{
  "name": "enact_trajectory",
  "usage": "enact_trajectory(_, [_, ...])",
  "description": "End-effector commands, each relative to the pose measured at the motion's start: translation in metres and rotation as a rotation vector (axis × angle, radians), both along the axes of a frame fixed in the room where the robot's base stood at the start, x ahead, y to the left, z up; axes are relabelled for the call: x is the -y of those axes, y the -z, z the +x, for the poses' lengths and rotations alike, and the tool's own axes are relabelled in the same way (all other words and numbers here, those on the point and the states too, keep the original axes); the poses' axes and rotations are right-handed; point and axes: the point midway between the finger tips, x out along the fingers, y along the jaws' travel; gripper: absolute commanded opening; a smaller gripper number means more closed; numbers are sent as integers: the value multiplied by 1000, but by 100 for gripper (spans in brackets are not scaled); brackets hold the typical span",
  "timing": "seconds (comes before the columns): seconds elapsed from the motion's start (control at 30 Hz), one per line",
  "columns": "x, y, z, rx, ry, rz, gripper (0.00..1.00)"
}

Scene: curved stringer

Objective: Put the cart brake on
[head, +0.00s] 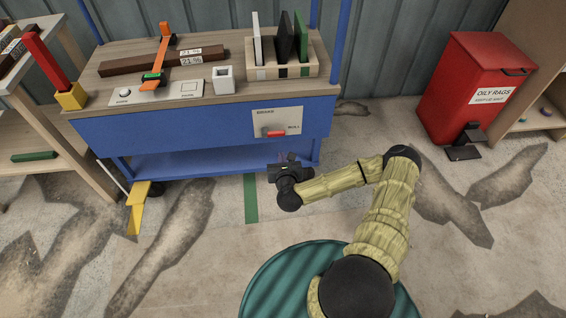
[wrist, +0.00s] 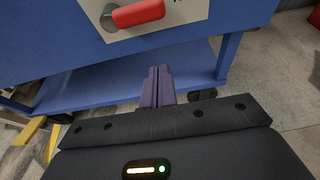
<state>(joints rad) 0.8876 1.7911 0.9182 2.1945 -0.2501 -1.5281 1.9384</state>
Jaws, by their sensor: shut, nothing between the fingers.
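The blue cart (head: 200,133) has a wooden top and a blue front panel. On the front panel is a pale plate (head: 284,122) marked BRAKE and ROLL. A red brake handle (head: 274,133) lies level on it, near the word ROLL. In the wrist view the red handle (wrist: 138,13) is at the top, on its grey pivot. My gripper (head: 284,160) is just below the handle, in front of the cart's lower shelf, and does not touch the handle. Its fingers (wrist: 157,88) are together with nothing between them.
A red oily-rags bin (head: 470,85) stands at the right. A yellow pedal-like piece (head: 138,205) sticks out at the cart's lower left. A wooden shelf (head: 60,120) is at the left. The floor in front is stained but open.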

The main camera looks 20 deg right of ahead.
Motion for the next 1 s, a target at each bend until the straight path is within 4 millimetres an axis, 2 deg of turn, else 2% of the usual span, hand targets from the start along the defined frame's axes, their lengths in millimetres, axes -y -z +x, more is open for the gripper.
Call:
enact_trajectory(0.1, [3, 9, 20, 3, 1, -2, 0])
enact_trajectory(0.4, [9, 21, 58, 2, 0, 0, 0])
enact_trajectory(0.5, [9, 4, 56, 2, -2, 0, 0])
enact_trajectory(0.7, [8, -15, 56, 2, -3, 0, 0])
enact_trajectory(1.0, [7, -21, 55, -1, -3, 1, 0])
